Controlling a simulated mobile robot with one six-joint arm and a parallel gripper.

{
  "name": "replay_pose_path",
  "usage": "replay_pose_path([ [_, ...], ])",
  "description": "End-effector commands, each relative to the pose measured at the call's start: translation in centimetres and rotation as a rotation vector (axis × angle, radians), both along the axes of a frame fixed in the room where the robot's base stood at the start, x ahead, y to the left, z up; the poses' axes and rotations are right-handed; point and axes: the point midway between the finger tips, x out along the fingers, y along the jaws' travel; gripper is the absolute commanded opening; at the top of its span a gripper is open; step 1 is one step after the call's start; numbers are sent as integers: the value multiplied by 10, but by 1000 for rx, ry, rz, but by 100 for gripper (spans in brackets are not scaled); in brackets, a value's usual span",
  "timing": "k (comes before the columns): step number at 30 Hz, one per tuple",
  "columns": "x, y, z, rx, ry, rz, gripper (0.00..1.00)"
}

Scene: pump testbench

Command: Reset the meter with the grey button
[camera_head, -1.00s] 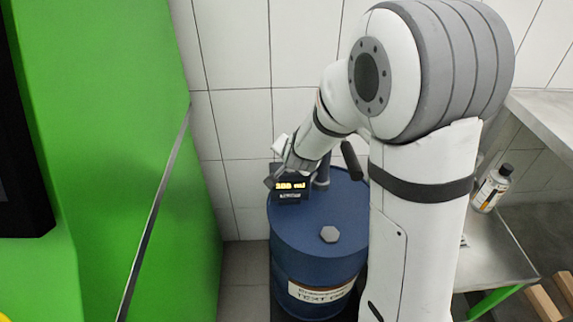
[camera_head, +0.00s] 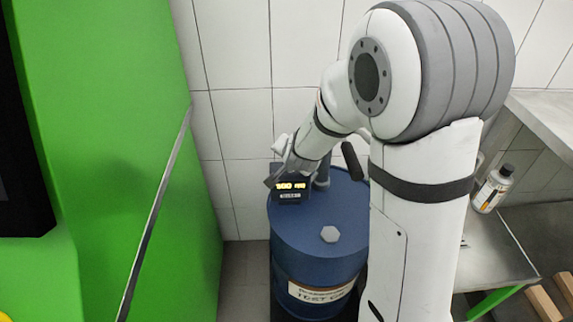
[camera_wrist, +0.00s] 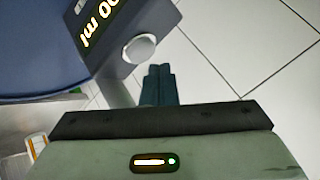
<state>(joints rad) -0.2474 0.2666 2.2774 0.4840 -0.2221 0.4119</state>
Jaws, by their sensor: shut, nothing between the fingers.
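The meter (camera_head: 290,190) is a dark box with a lit yellow display above the blue drum. Its reading appears to end in 00 ml, but the first digit is unclear. In the wrist view the meter (camera_wrist: 112,62) shows upside down and cut off by the top edge. The round grey button (camera_wrist: 139,48) is on its side near the display. My gripper (camera_wrist: 159,72) is shut and empty, its fingertips just right of and below the button in the picture. A small gap shows there; contact cannot be told.
A green cabinet wall (camera_head: 110,150) stands at left, and a tiled wall (camera_head: 232,110) behind. A bottle (camera_head: 492,188) stands on a metal table (camera_head: 490,255) at right.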

Motion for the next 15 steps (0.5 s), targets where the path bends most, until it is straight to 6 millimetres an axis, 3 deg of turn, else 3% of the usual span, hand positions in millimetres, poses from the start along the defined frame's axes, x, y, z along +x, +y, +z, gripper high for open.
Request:
replay_pose_path([
  [15, 0, -1, -9, 0, 1, -1, 0],
])
